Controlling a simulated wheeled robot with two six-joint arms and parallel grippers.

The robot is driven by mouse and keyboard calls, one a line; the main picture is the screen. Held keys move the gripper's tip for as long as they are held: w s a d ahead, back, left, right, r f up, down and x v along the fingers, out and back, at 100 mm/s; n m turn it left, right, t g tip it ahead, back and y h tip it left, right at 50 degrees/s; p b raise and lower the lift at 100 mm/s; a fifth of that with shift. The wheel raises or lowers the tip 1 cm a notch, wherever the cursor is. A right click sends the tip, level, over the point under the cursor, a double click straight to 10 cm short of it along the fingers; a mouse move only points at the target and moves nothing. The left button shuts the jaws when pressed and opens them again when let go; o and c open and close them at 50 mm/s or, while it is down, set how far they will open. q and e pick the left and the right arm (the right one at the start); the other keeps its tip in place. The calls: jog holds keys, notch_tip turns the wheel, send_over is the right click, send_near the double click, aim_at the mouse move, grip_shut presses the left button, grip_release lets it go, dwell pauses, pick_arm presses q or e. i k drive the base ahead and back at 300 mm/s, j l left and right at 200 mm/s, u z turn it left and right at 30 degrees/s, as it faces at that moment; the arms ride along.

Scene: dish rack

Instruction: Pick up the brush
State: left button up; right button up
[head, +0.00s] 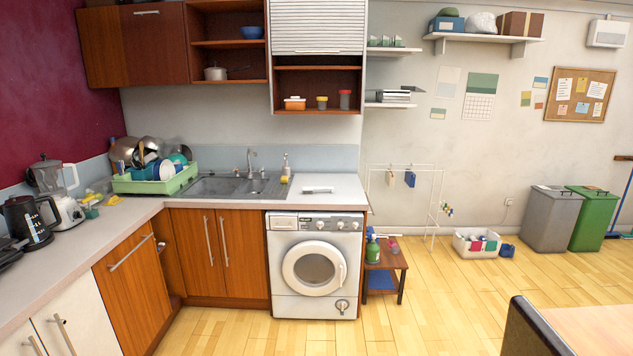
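No brush can be made out for certain in the head view. A pale, flat, elongated item (318,190) lies on the white counter above the washing machine, right of the sink; it is too small to tell whether it is a brush. Small yellow and green items (93,203) lie on the left counter near the blender, also too small to identify. A long blue-handled tool (621,202), perhaps a broom, leans at the far right edge. Neither of my grippers shows in this view.
A green dish rack (128,186) full of dishes stands left of the sink (235,186). The counter (345,188) has bare room at its right end. A low wooden table (392,257) stands beside the washing machine (315,265). A dark chair (535,328) and table are at the front right.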

aim_at(307, 190)
jog(key=i+j, duration=0.15)
jog(key=i, duration=0.6)
jog(key=i+j, duration=0.1)
jog(key=i, duration=0.6)
jog(key=i+j+u, duration=0.1)
jog(key=j, duration=0.25)
jog(key=i+j, duration=0.15)
jog(key=j, duration=0.25)
jog(key=i+j+u, duration=0.15)
jog(key=j, duration=0.2)
jog(key=i+j+u, duration=0.1)
jog(key=j, duration=0.25)
jog(key=i+j+u, duration=0.1)
jog(key=j, duration=0.25)
